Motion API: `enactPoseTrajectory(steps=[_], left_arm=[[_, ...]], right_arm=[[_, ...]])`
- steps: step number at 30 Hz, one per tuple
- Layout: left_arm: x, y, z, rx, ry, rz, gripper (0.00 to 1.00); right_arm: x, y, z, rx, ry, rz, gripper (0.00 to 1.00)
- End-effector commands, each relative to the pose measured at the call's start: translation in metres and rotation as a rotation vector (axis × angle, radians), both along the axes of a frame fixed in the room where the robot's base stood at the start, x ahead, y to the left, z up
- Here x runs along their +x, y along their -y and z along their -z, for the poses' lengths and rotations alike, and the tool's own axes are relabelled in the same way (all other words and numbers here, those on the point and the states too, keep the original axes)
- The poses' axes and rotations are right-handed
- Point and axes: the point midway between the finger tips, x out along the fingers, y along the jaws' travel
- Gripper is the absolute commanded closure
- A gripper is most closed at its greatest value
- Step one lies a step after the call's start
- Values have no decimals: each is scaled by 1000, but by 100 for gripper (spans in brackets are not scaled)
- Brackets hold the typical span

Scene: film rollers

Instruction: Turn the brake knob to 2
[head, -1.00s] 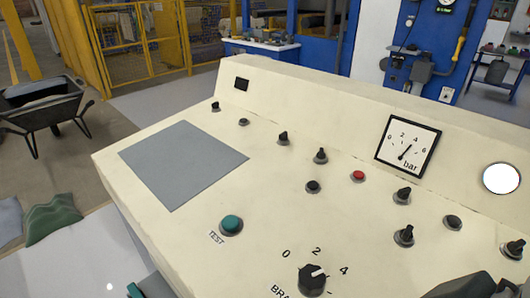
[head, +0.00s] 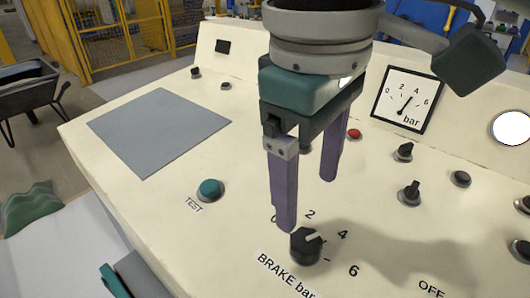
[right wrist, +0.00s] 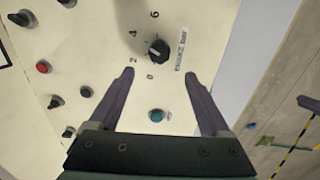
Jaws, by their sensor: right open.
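The black brake knob (head: 306,246) sits on the cream panel above the words BRAKE bar, with 0, 2, 4 and 6 around it. Its white mark points between 2 and 4. My right gripper (head: 306,203) is open and empty, its purple fingers pointing down over the panel near the knob. In the head view the nearer fingertip overlaps the knob's far edge; I cannot tell whether they touch. In the right wrist view the knob (right wrist: 158,50) lies ahead, between and beyond the fingertips (right wrist: 159,73).
A green TEST button (head: 210,190) is left of the knob. Other black knobs (head: 411,193), a red button (head: 354,133) and a bar gauge (head: 407,98) are on the panel. A flat grey plate (head: 158,132) lies at left.

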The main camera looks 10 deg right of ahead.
Motion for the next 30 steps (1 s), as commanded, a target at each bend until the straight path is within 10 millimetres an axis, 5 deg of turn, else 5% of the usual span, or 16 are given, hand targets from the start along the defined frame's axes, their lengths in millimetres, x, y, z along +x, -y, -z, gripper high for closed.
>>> enactPoseTrajectory(steps=[15,30], left_arm=[[0,0,14,0,1,0,100],[0,0,16,0,2,1,100]], right_arm=[[5,8,83,-4,0,1,19],[7,8,96,-2,3,0,24]])
